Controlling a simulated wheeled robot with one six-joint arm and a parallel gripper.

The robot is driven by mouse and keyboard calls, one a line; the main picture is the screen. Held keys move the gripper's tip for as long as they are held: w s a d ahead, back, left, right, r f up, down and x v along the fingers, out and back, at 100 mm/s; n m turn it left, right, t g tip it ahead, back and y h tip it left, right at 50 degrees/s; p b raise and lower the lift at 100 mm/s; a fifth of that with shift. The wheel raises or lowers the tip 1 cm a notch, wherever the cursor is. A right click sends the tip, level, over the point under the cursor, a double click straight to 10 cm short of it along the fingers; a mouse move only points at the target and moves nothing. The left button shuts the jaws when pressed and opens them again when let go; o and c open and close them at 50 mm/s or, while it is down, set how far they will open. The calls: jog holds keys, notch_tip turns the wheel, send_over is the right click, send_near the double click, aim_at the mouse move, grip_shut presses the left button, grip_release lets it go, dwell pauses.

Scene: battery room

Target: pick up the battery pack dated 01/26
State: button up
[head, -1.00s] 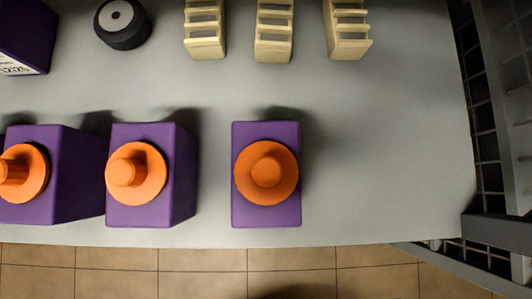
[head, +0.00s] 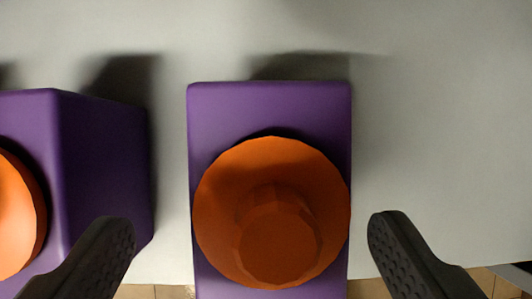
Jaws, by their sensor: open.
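A purple battery pack (head: 215,110) with a round orange cap and knob (head: 272,215) on top stands below the camera in the head view. No date shows on it from above, so I cannot tell whether it is the 01/26 pack. My gripper (head: 245,245) is open, with one dark finger on each side of this pack and a gap on both sides. The lower ends of both packs are cut off by the frame.
The packs stand on a light grey tabletop (head: 440,130), which is clear to the right and behind. The table's front edge and brown floor tiles (head: 365,289) show at the bottom. The neighbouring pack leaves a narrow gap on the left.

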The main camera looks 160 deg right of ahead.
jog(key=shift+d+x, duration=0.2)
jog(key=shift+x, duration=1.15)
jog(key=shift+d+x, duration=0.2)
jog(key=shift+x, duration=1.1)
jog(key=c, duration=1.6)
